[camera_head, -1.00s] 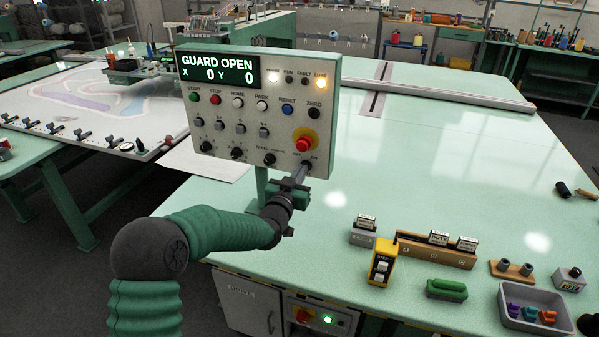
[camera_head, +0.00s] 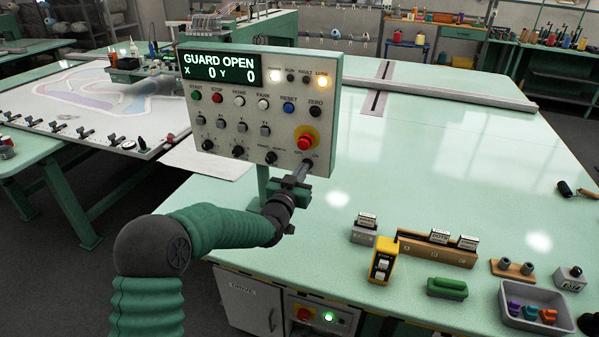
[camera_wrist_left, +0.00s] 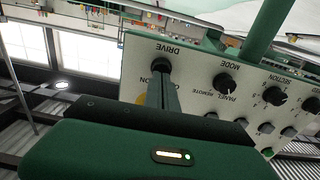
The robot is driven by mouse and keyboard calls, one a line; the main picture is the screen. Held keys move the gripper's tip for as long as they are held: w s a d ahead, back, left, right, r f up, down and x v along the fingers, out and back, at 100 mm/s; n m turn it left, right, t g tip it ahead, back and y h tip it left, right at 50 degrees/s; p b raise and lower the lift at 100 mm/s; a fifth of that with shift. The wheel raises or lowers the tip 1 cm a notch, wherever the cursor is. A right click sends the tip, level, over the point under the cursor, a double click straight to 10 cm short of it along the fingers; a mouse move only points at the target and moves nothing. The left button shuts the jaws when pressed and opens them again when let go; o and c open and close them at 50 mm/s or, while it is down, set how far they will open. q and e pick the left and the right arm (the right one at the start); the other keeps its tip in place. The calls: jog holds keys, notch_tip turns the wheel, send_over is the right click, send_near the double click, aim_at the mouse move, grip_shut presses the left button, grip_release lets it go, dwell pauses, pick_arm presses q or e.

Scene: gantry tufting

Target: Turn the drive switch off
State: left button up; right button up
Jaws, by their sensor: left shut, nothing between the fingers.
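The control panel (camera_head: 262,112) stands on a green post, and its screen reads GUARD OPEN with X 0 and Y 0. The drive switch (camera_wrist_left: 161,62) is a black knob under the DRIVE label, upside down in the left wrist view. In the head view it is at the panel's lower right corner, mostly hidden by my gripper. My left gripper (camera_head: 302,168) is shut with nothing held, its fingertips at the knob. The left wrist view shows the fingers (camera_wrist_left: 165,76) overlapping the knob's edge; I cannot tell if they touch. The knob's pointer is not readable. My right gripper is not in view.
A red emergency stop (camera_head: 305,141) sits just above the switch. Other black knobs, such as the mode knob (camera_wrist_left: 223,83), are beside it. Small tools and a grey tray (camera_head: 535,312) lie on the green table (camera_head: 430,170). The table behind the panel is mostly clear.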

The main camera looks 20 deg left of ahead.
pick_arm(q)
jog(key=shift+o, duration=2.3)
jog(key=shift+d+f, duration=0.15)
jog(key=shift+o, duration=0.4)
jog(key=shift+f, duration=0.6)
jog(key=s+b, duration=0.1)
jog(key=s, duration=1.7)
jog(key=shift+a+r, duration=0.25)
jog(key=shift+a, duration=0.2)
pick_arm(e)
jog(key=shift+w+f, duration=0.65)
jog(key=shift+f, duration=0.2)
pick_arm(q)
jog(key=shift+w, duration=0.1)
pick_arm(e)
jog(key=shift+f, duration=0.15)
